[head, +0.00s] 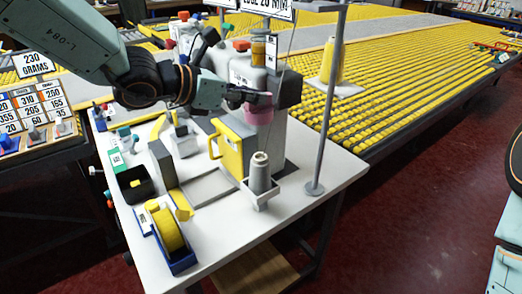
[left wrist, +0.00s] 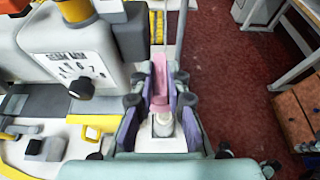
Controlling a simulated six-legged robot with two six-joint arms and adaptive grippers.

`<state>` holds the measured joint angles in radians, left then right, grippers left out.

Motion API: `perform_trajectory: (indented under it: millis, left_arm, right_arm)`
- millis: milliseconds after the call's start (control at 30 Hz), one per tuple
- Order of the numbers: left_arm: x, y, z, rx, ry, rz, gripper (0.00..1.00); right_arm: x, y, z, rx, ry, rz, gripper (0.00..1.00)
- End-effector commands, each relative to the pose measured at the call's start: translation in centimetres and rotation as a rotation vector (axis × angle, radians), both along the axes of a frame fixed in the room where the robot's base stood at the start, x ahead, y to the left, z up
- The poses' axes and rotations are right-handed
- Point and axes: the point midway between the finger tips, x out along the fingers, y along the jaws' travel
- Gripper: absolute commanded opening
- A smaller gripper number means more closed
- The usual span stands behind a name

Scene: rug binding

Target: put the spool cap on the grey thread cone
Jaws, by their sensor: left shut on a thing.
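The pink spool cap (head: 259,112) is held by my left gripper (head: 250,97), shut on it, in front of the sewing machine. In the left wrist view the pink cap (left wrist: 160,88) sits between the fingers of my left gripper (left wrist: 158,100). The grey thread cone (head: 260,175) stands upright in a white holder on the white table, below the cap and apart from it in the head view. A pale cone top (left wrist: 163,124) shows between the fingers in the left wrist view. My right gripper is not in view.
The grey sewing machine (head: 276,85) stands close behind the cap. A yellow panel (head: 227,150) is left of the cone. A grey pole (head: 325,130) rises to its right. A blue tape dispenser (head: 181,260) stands at the table's front left. The table's right corner is clear.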

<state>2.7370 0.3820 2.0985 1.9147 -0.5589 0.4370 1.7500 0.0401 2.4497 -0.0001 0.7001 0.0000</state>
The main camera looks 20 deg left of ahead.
Motion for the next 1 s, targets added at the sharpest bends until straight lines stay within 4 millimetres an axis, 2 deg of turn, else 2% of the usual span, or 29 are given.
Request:
perform_trajectory:
  millis: [67, 300, 567, 800, 1000]
  left_arm:
    - [-0.2, 0.0, -0.4, -0.002, 0.001, 0.000, 0.00]
    - [-0.5, 0.0, -4.8, -0.002, 0.005, 0.001, 0.00]
    - [-0.4, 0.0, -6.8, -0.002, 0.001, 0.000, 0.00]
    - [-0.2, 0.0, -9.9, -0.001, 0.002, 0.000, 0.00]
    - [0.0, 0.0, -10.0, -0.001, -0.001, 0.000, 0.00]
  right_arm:
    - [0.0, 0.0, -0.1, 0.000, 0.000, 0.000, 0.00]
    - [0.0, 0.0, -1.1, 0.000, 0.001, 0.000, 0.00]
    - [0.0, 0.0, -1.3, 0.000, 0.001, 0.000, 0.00]
    - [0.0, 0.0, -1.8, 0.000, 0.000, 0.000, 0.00]
    - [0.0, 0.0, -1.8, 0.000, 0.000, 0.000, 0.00]
